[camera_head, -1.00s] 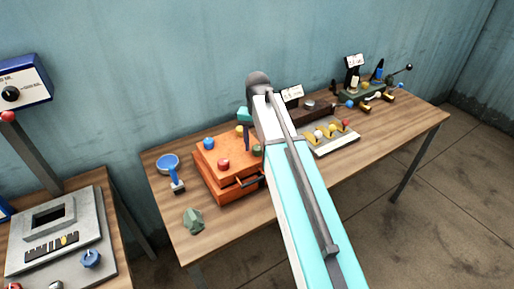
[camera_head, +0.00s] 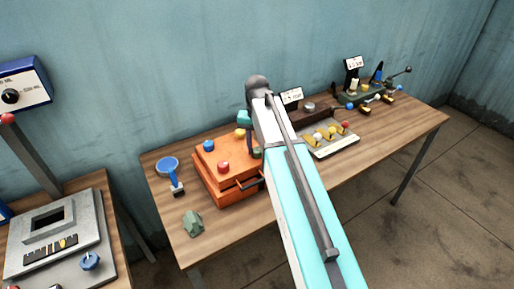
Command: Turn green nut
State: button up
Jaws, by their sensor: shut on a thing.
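The orange box (camera_head: 212,178) stands on the wooden table with coloured knob-like nuts on its top. The green nut (camera_head: 257,152) is at the box's right edge, partly hidden by my arm. My gripper (camera_head: 255,145) points down at the green nut and is shut on it; its fingertips are small and mostly hidden behind the arm. The red nut (camera_head: 223,167), blue nut (camera_head: 208,145) and yellow nut (camera_head: 240,133) sit to the left, apart from the gripper.
A tray with coloured balls (camera_head: 331,145) and a lever device (camera_head: 362,98) stand to the right. The table's front right is clear.

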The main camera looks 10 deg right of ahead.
jog(key=n, duration=0.5)
jog(key=shift+n, duration=0.4)
jog(key=n, duration=0.6)
jog(key=shift+w, duration=0.1)
jog(key=n, duration=1.1)
jog(key=shift+n, duration=0.3)
jog(key=o, duration=1)
jog(key=shift+o, duration=0.2)
jog(key=shift+r, duration=0.15)
